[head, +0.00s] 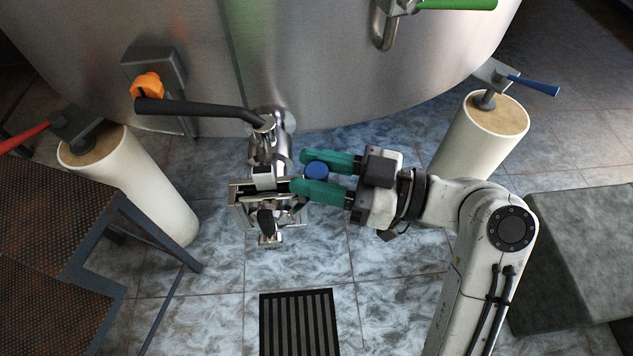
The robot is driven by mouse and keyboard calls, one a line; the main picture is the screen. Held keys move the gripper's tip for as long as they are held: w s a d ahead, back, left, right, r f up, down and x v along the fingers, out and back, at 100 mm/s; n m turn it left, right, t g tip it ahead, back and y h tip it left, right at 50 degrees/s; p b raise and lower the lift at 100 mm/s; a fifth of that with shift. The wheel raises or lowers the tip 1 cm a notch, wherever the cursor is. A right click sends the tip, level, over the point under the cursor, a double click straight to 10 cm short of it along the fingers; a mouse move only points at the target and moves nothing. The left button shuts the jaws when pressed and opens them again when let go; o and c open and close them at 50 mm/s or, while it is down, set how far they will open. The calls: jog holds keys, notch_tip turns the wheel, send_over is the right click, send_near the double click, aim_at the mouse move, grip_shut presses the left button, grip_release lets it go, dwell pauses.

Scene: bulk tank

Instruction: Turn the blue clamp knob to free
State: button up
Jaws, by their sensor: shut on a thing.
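The blue clamp knob (317,169) is a small round blue piece at the right side of the steel outlet fitting under the tank. My gripper (308,174) has two green fingers that reach in from the right, one on each side of the knob. It is shut on the knob. The steel outlet valve (268,150) with its clamp frame (240,208) stands just left of the fingers. The fingers hide part of the fitting and the knob's lower part.
A black lever handle (195,108) runs left from the valve top, near an orange knob (147,86). The steel tank (330,60) rises behind. Pale pillars stand left (150,190) and right (470,145). A perforated step (60,225) is at left, a dark floor grate (300,325) in front.

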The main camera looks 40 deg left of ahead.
jog(key=n+g+h+b, duration=0.2)
jog(key=n+g+h, duration=0.1)
jog(key=g, duration=0.1)
jog(key=shift+f+n+g+h, duration=0.15)
jog(key=shift+n+g+h, duration=0.15)
jog(key=shift+n+h, duration=0.1)
jog(key=n+g+h+b, duration=0.2)
jog(key=shift+f+h, duration=0.1)
jog(key=shift+h, duration=0.3)
jog(key=n+g+h+b, duration=0.1)
jog(key=h+b, duration=0.1)
jog(key=shift+n+b, duration=0.3)
jog(key=shift+n, duration=0.1)
jog(key=shift+n+h+b, duration=0.3)
jog(key=shift+h+b, duration=0.1)
jog(key=shift+h, duration=0.2)
jog(key=shift+r+g+h, duration=0.2)
jog(key=shift+g+h, duration=0.1)
jog(key=o, duration=0.9)
jog(key=shift+o, duration=0.2)
